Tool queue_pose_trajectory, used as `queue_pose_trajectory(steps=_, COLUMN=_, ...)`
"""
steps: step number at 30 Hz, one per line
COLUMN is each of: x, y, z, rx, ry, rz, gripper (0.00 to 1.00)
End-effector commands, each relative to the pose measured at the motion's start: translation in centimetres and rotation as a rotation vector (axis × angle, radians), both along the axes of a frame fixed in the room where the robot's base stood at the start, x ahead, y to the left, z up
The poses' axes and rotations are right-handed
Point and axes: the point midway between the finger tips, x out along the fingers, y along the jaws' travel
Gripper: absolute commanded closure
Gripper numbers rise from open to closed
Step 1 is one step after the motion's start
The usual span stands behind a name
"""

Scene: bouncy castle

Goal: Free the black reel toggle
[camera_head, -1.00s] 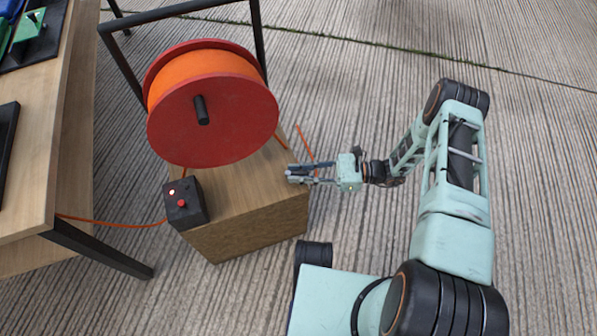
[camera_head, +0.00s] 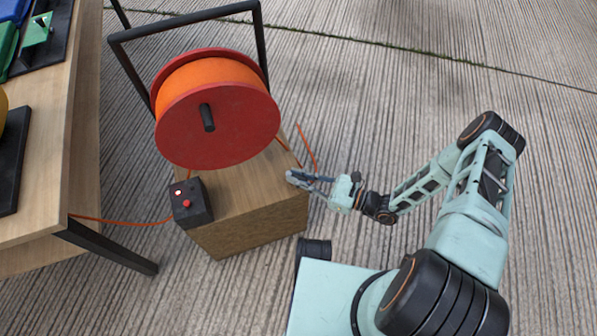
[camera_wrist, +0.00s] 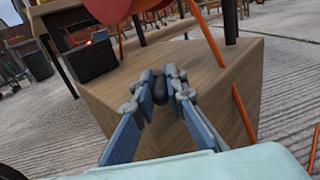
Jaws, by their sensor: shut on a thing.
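A small black toggle (camera_wrist: 159,86) shows between my fingertips in the wrist view, in front of the wooden box's upper edge. My gripper (camera_wrist: 157,80) is shut on it, with a finger on each side. In the head view my gripper (camera_head: 290,178) reaches the right edge of the wooden box (camera_head: 245,190); the toggle is too small or hidden there to make out. A red reel (camera_head: 217,127) wound with orange line (camera_head: 205,78) stands above the box, with a black rod at its centre.
A black control box (camera_head: 191,203) with red lights sits at the box's left corner. A black frame (camera_head: 185,15) stands behind the reel. A wooden table (camera_head: 75,130) is at left. An orange cord (camera_head: 313,150) hangs beside my fingers. The ground at right is open.

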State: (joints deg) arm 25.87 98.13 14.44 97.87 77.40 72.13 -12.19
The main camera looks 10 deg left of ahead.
Motion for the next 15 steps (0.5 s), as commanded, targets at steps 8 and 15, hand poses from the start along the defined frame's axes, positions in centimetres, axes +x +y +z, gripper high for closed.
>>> queue_pose_trajectory(steps=8, x=-0.04, y=-0.06, z=-0.11, rx=-0.003, ry=0.000, rz=-0.014, gripper=1.00)
queue_pose_trajectory(steps=15, x=-0.03, y=-0.05, z=-0.08, rx=-0.002, ry=-0.001, rz=-0.013, gripper=0.72)
